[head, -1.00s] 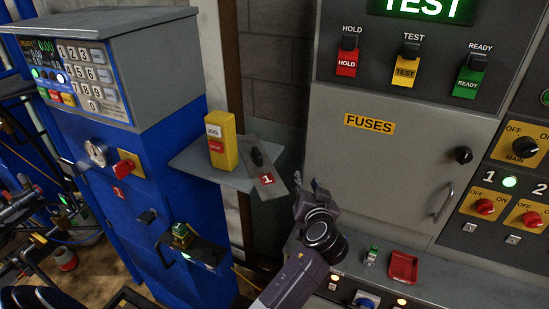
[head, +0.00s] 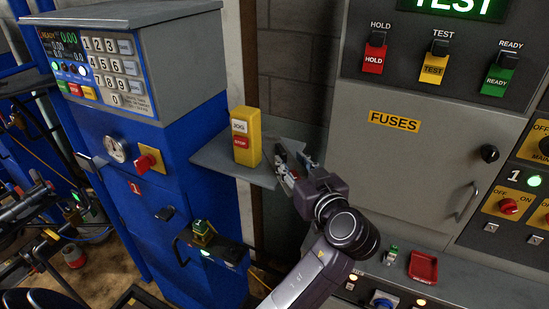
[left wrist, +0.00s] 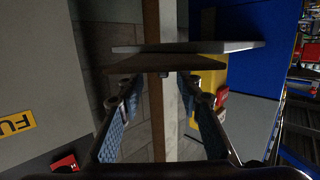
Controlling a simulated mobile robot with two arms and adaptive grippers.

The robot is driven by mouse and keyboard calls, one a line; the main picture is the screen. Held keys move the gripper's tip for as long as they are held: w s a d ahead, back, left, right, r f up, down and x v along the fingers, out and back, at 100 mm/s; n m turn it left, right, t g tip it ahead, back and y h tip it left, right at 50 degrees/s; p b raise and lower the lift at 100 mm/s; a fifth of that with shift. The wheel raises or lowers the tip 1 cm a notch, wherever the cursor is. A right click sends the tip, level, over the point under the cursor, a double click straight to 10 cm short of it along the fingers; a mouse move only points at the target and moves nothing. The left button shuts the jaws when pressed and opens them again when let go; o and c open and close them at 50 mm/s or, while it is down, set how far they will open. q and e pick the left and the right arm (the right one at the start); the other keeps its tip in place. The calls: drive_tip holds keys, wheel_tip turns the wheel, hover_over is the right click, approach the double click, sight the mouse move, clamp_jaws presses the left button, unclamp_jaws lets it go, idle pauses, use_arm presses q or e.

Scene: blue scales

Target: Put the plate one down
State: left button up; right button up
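Plate one (head: 291,145) is a flat grey plate with a red number label, lying on the grey shelf (head: 215,158) to the right of the yellow box. My gripper hides most of it in the head view. In the left wrist view, which looks upside down, the plate (left wrist: 140,63) is seen nearly edge-on against the shelf (left wrist: 190,47), with its small dark knob in line with the gap between my fingers. My left gripper (head: 283,165) is at the plate's near right side; its fingers (left wrist: 163,115) are apart with nothing clearly held. My right gripper is not in view.
A yellow box with a red STOP button (head: 246,137) stands on the shelf close left of my gripper. A blue cabinet with a keypad (head: 105,70) is on the left. The grey fuse cabinet (head: 410,165) is close on the right, above a console with a red tray (head: 423,267).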

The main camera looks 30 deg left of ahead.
sight(285, 157)
use_arm(q)
drive_tip(key=x, duration=0.6)
drive_tip(key=shift+a+f+p, duration=0.2)
drive_tip(key=shift+a+p, duration=0.15)
drive_tip(key=shift+a, duration=0.15)
drive_tip(key=shift+d, duration=0.15)
drive_tip(key=shift+c, duration=1.2)
clamp_jaws()
